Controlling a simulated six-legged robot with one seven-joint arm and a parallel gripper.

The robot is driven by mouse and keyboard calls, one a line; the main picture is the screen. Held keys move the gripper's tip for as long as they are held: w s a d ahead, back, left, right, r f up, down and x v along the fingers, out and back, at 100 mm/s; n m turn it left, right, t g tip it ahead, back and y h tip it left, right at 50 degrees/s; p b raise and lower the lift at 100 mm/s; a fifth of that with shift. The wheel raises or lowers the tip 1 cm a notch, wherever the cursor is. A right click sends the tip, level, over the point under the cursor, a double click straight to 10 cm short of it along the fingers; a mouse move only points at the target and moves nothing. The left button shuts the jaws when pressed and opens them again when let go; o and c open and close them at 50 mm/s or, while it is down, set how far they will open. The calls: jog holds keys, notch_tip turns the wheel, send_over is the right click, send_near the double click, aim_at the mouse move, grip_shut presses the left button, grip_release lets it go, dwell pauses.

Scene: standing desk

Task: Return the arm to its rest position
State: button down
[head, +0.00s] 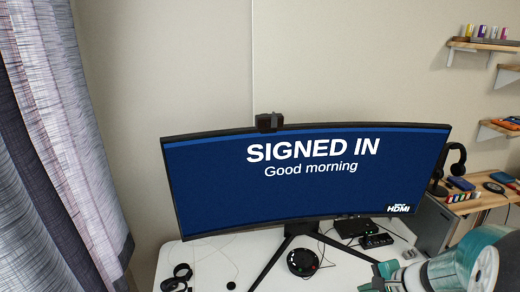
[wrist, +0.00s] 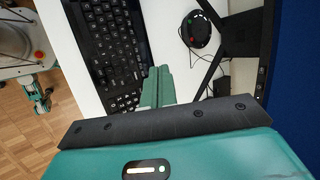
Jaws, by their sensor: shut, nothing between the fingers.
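My gripper (wrist: 158,86) shows in the wrist view as two teal fingers pressed together with nothing between them. It is over the white desk, between a black keyboard (wrist: 110,40) and a round black device (wrist: 196,30). I cannot tell its height above the desk. In the head view, my teal and white arm enters at the bottom right, with the gripper (head: 380,275) over the desk, in front of the monitor's right half. The rest position itself is not marked in either view.
A wide curved monitor (head: 300,195) reading "SIGNED IN, Good morning" stands on the white desk (head: 215,262). The round device (head: 302,262) and small boxes (head: 375,240) sit near its stand. A grey cabinet (head: 432,222) is at the right, a curtain (head: 60,130) at the left.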

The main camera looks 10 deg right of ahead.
jog(key=s+a+r+n+h, duration=0.2)
jog(key=s+a+r+n, duration=0.2)
jog(key=a+r+n, duration=0.4)
jog(key=s+a+r+n+h, duration=0.2)
jog(key=s+a+r+n, duration=0.3)
jog(key=a+r+n, duration=0.3)
jog(key=shift+a+g, duration=0.4)
jog(key=shift+a, duration=1.1)
jog(key=shift+s, duration=0.1)
